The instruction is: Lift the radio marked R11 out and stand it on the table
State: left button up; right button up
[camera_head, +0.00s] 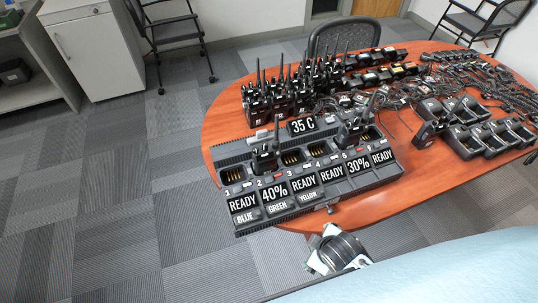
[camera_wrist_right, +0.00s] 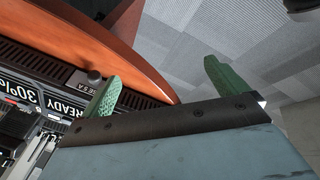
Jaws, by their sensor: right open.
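A black charger dock (camera_head: 365,180) sits on the table (camera_head: 225,125), with numbered bays and signs such as READY, 40% and 30%. One radio (camera_head: 265,155) stands in bay 2 and another (camera_head: 352,130) around bay 5. Other bays look empty. No R11 mark is readable, so I cannot tell which radio bears it. My right gripper (camera_wrist_right: 162,72) is open, its green fingers apart and empty, off the table's front edge beside the dock. The dock's end (camera_wrist_right: 50,68) shows at left in the right wrist view. My left gripper is not in view.
Several upright radios (camera_head: 290,90) crowd the table behind the dock. Cables (camera_head: 380,95) and small black chargers (camera_head: 490,140) cover the right side. A chair (camera_head: 345,35) stands behind the table. Bare wood shows at the table's left end and along the front right.

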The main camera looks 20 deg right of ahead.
jog(key=w+r+n+t, duration=0.2)
jog(key=w+r+n, duration=0.3)
jog(key=n, duration=0.2)
jog(key=n+t+y+p, duration=0.15)
jog(key=n+t, duration=0.55)
jog(key=n, duration=1.4)
send_near(268, 155)
jog(key=x, duration=0.7)
jog(key=shift+w+d+f, duration=0.25)
jog(key=shift+w+d, duration=0.1)
jog(key=shift+a+b+x, duration=0.15)
jog(key=shift+b+x, duration=0.2)
jog(key=shift+x, duration=0.95)
jog(key=shift+a+b+x, duration=0.2)
jog(key=shift+b+x, duration=0.1)
jog(key=shift+x, duration=1)
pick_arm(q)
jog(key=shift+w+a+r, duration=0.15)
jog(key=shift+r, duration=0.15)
pick_arm(e)
jog(key=c, duration=1.2)
jog(key=shift+c, duration=0.7)
